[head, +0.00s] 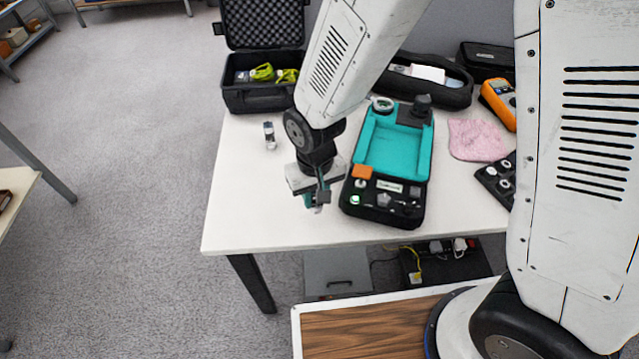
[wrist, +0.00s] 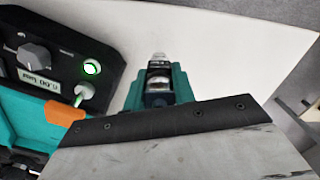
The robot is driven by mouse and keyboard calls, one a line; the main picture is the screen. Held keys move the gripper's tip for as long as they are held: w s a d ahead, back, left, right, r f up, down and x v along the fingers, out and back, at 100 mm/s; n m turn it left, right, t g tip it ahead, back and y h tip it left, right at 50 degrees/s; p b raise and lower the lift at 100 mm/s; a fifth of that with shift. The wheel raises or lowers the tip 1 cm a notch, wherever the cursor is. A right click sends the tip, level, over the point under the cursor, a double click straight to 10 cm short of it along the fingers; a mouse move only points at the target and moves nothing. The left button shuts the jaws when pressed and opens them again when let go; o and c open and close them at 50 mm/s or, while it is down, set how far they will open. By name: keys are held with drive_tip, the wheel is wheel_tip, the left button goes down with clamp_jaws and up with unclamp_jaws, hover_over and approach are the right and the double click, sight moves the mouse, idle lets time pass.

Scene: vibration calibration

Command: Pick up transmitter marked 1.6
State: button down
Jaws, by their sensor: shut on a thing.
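My gripper (head: 316,198) is over the white table, just left of the black-and-teal case. In the wrist view its teal fingers (wrist: 158,85) are shut on a small transmitter (wrist: 158,68), which has a pale tip and a dark body. Its marking cannot be read, and the fingers hide most of it. I cannot tell whether it touches the table. Another small grey and dark piece (head: 269,135) stands on the table farther back, left of my arm; no marking is legible on it.
The open teal case (head: 395,145) holds a control panel with a display, knob and green-lit socket (wrist: 91,67). A black foam-lined box (head: 262,95) stands at the back left. A pink cloth (head: 476,140) and an orange meter (head: 498,100) lie right. The table's front left (head: 245,215) is clear.

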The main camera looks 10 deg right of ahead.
drive_tip(key=s+a+r, duration=0.3)
drive_tip(key=s+r, duration=0.2)
drive_tip(key=s, duration=0.5)
drive_tip(key=shift+s+a, duration=0.15)
drive_tip(key=shift+s, duration=0.25)
